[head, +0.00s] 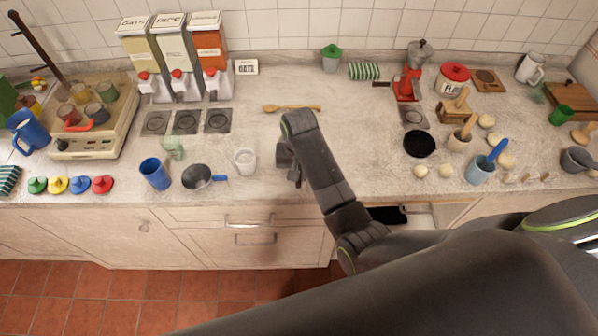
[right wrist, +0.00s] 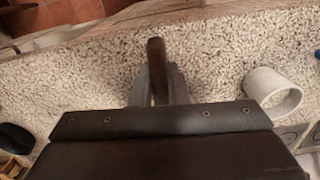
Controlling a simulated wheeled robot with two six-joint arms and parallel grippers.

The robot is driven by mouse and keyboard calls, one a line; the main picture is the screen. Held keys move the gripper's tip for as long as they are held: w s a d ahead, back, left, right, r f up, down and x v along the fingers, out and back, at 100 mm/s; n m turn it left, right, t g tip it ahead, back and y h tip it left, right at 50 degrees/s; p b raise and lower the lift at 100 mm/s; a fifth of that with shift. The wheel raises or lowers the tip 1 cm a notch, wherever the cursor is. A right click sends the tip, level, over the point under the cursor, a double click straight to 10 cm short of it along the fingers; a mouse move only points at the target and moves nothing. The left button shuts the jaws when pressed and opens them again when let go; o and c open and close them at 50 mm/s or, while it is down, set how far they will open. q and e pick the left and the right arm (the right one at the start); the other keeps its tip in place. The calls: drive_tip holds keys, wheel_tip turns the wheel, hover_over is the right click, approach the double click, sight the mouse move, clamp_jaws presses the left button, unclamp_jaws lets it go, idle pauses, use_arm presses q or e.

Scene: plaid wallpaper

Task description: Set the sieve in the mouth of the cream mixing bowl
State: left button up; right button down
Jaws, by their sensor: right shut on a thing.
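My right gripper (head: 294,172) reaches down to the front part of the counter, left of the middle in the head view. In the right wrist view its fingers (right wrist: 158,88) are shut on a brown handle-like piece (right wrist: 156,62) that stands up between them. The rest of that piece is hidden by the gripper, so I cannot tell if it is the sieve. A dark pan-like thing with a blue handle (head: 197,177) lies further left on the counter. I cannot make out a cream mixing bowl in either view. My left gripper is not in view.
A white cup (head: 245,160) stands just left of the gripper; it also shows in the right wrist view (right wrist: 272,92). A blue cup (head: 155,174) stands further left. A wooden spoon (head: 292,108) lies behind.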

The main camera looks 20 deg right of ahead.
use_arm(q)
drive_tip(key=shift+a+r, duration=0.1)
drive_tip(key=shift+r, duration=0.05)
use_arm(e)
drive_tip(key=shift+f, duration=0.2)
drive_tip(key=c, duration=1.3)
unclamp_jaws()
